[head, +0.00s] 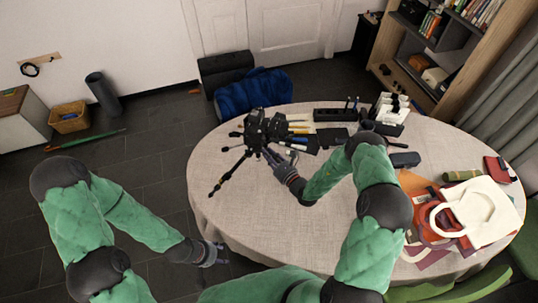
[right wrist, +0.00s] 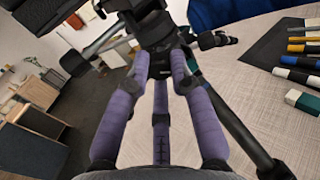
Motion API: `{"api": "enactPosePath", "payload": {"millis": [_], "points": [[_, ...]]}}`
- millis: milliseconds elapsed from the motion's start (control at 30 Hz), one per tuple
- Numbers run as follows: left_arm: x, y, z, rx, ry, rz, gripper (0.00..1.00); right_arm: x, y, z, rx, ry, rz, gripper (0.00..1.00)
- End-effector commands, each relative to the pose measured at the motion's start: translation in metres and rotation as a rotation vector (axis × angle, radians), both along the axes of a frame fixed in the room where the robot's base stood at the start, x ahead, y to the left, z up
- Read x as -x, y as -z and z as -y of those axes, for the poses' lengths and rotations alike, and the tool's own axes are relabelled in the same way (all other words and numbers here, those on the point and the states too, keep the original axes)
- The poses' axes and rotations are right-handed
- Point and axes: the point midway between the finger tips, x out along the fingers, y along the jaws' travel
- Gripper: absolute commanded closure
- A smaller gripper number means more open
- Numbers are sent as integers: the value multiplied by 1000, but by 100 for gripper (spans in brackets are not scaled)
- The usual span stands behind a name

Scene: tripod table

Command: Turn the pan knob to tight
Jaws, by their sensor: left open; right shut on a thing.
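The black tripod (head: 254,125) stands near the left back part of the oval table, one leg stretched toward the front left. In the right wrist view its black head (right wrist: 140,22) fills the top middle. My right gripper (head: 268,154) reaches the tripod from the front right. In the right wrist view its purple fingers (right wrist: 160,68) close on a small dark part just under the head; this looks like the pan knob, mostly hidden by the fingertips. I cannot read any tight mark. My left gripper (head: 217,253) is open and empty, low by the table's front left edge, away from the tripod.
Several markers (head: 299,127) and a dark mat lie right of the tripod. A white rack (head: 391,108) stands at the back right. A cream bag (head: 475,215) and cloths cover the right side. The table's (head: 225,200) front left is bare.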

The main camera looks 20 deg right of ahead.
Motion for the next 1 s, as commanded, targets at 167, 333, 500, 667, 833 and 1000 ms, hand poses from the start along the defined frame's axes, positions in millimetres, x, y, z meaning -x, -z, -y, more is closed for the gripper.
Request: {"api": "enactPosePath", "payload": {"millis": [167,333,500,667,833,1000], "points": [[0,0,0,0,0,0,47,0,0,0,-90,0,-37,100],[0,1,0,0,0,0,47,0,0,0,-221,0,-90,100],[0,1,0,0,0,0,47,0,1,0,-298,0,-122,100],[0,1,0,0,0,0,47,0,1,0,-309,0,-127,100],[0,1,0,0,0,0,47,0,1,0,-308,0,-126,100],[0,1,0,0,0,0,47,0,1,0,-307,0,-126,53]]}}
